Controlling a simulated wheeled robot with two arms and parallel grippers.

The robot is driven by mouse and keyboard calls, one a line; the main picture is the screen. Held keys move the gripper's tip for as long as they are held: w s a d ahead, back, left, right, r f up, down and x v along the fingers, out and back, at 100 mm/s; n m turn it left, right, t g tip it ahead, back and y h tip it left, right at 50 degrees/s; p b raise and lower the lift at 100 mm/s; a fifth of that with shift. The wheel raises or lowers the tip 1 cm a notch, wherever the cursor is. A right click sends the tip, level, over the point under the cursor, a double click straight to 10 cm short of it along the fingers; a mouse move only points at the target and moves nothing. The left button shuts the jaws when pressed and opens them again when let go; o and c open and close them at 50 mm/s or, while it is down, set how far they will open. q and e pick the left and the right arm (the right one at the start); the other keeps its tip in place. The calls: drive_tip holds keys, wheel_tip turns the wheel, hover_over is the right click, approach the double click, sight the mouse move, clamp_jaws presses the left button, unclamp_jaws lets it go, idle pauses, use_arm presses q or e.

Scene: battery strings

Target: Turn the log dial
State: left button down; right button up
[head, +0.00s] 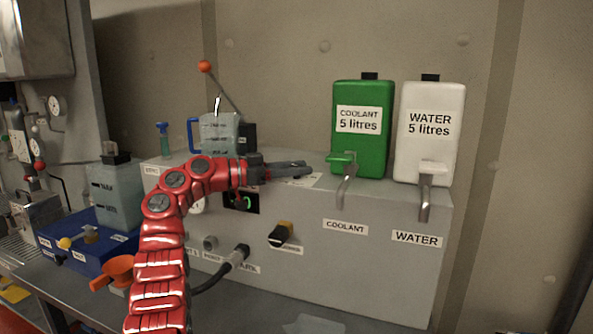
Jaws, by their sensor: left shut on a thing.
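My left gripper (307,171) reaches in from the left, at the top front edge of the big grey cabinet (385,262). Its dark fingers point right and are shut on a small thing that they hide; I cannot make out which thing. A pale label lies beside the fingertips, too small to read. I cannot pick out the log dial for certain. A black and yellow knob (281,235) sits lower on the cabinet front, apart from the gripper. My right gripper is not in view.
A green coolant can (362,146) and a white water can (430,155) stand on the cabinet, with taps in front. A measuring jug (219,135) stands behind my arm.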

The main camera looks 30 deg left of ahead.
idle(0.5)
use_arm(q)
drive_tip(key=shift+c, duration=2.2)
unclamp_jaws()
drive_tip(key=b+v, duration=0.1)
drive_tip(key=v, duration=1.6)
drive_tip(key=shift+a, duration=0.2)
